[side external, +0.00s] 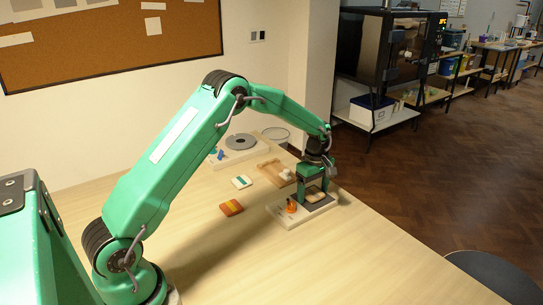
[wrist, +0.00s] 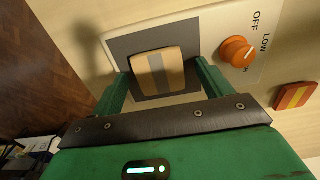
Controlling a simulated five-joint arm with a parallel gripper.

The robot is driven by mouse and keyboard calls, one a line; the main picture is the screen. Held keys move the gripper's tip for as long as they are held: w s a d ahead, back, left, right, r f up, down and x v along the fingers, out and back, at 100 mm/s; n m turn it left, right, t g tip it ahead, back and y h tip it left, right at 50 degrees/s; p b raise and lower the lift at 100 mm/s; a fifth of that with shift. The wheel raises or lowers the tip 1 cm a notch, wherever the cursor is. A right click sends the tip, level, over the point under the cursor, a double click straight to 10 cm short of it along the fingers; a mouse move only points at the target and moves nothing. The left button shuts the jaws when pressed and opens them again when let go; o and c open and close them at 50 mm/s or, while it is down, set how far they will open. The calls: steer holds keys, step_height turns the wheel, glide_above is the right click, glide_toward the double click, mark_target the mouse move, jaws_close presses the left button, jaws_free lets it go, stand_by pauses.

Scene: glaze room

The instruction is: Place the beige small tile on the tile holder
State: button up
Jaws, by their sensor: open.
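The orange knob (wrist: 236,51) stands up close to my finger. A red-and-yellow tile (side external: 231,208) and a white-and-green tile (side external: 242,182) lie to the left. A unit with a grey disc (side external: 240,142) stands farther back. The front of the table (side external: 330,265) is clear.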

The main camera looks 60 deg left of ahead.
mark_target(313, 194)
steer(key=shift+c, duration=0.2)
steer(key=c, duration=1.2)
steer(key=shift+o, duration=0.2)
steer(key=shift+r, duration=0.15)
steer(key=shift+r, duration=0.45)
step_height(313, 194, up, 3)
steer(key=shift+r, duration=0.15)
steer(key=s+d+r, duration=0.4)
steer(key=d+r, duration=0.2)
steer(key=d, duration=0.4)
steer(key=shift+s+d+r, duration=0.2)
steer(key=shift+d+r, duration=0.1)
steer(key=shift+d, duration=0.1)
